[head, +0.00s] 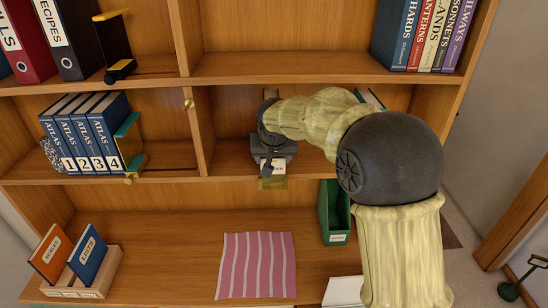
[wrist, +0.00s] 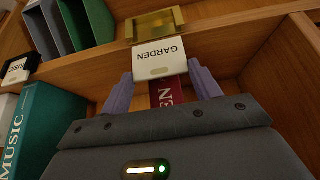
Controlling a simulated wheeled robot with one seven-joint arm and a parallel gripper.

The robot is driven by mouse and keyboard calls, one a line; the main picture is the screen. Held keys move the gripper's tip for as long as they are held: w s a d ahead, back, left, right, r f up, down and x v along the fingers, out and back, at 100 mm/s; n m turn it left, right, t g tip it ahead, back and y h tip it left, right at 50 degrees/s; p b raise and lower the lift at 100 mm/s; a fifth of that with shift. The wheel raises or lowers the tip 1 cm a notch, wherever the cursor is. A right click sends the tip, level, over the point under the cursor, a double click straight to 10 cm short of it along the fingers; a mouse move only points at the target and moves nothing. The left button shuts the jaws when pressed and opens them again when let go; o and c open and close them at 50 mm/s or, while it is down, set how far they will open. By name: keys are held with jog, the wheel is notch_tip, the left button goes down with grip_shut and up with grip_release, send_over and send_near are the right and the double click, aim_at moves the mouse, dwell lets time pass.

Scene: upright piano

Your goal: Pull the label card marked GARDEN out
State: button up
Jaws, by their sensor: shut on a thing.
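The white GARDEN label card (wrist: 160,58) is between my gripper's two pale purple fingers in the wrist view. Its lettering appears upside down there. Its far edge meets the brass label holder (wrist: 156,24) on the shelf edge; how much still sits inside it I cannot tell. My gripper (wrist: 161,78) is shut on the card's sides. In the head view my gripper (head: 272,158) is at the middle shelf, with the card (head: 279,167) a small white patch just above the brass holder (head: 272,184).
A maroon book (wrist: 165,92) shows behind the card, with a teal MUSIC book (wrist: 22,130) to the left. In the head view, blue ATLAS volumes (head: 88,135) stand left, a green box (head: 335,212) lower right, and a striped pink cloth (head: 256,266) below.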

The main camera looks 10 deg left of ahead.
jog(key=shift+r, duration=0.1)
jog(key=shift+r+p, duration=1.1)
jog(key=shift+r, duration=0.3)
jog(key=shift+r, duration=0.1)
notch_tip(320, 180, up, 6)
jog(key=p, duration=0.4)
dwell(0.5)
